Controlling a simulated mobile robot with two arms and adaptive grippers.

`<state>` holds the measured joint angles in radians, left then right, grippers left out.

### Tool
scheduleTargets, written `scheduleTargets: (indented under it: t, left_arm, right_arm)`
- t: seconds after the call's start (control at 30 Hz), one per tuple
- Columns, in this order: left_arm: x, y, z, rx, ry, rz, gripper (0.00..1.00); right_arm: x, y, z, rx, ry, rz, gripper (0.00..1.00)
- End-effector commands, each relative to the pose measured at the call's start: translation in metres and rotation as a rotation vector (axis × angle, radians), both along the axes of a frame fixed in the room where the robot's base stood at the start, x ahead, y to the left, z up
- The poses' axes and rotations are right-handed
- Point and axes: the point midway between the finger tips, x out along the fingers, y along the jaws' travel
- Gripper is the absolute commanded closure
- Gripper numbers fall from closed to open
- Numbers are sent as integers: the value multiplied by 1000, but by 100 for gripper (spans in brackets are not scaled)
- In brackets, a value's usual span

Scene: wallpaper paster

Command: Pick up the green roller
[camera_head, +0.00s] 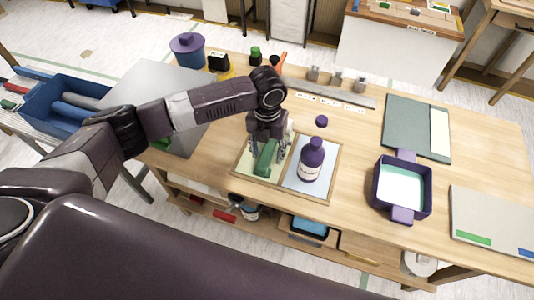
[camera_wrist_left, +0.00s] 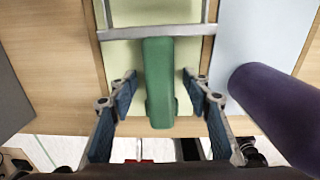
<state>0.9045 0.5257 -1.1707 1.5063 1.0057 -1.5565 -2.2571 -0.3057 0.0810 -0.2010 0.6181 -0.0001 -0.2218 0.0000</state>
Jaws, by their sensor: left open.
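The green roller (camera_head: 265,158) lies on the pale green left half of a framed board (camera_head: 243,167) on the wooden table. In the left wrist view the green roller (camera_wrist_left: 159,82) runs lengthwise between my fingers, with a metal bar of its frame at its far end. My left gripper (camera_head: 266,150) points down over the roller. In the left wrist view my left gripper (camera_wrist_left: 160,95) is open, one finger on each side of the roller with gaps, so it does not hold it. My right gripper is not in view.
A purple bottle (camera_head: 311,160) stands close right of the roller on the board's pale blue half; the bottle (camera_wrist_left: 285,110) also fills the wrist view's right side. A purple tray (camera_head: 402,187) stands further right. A blue bin (camera_head: 66,105) is at left.

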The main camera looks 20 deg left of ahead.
Motion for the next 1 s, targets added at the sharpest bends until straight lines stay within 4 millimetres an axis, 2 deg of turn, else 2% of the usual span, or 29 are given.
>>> scheduleTargets:
  t: [0.17,0.57,1.0]
  left_arm:
    - [0,0,0,0,0,0,55]
    - [0,0,0,0,0,0,99]
    - [1,1,5,0,-2,1,100]
  right_arm:
    - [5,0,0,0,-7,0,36]
    - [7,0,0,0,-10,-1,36]
    - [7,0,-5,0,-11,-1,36]
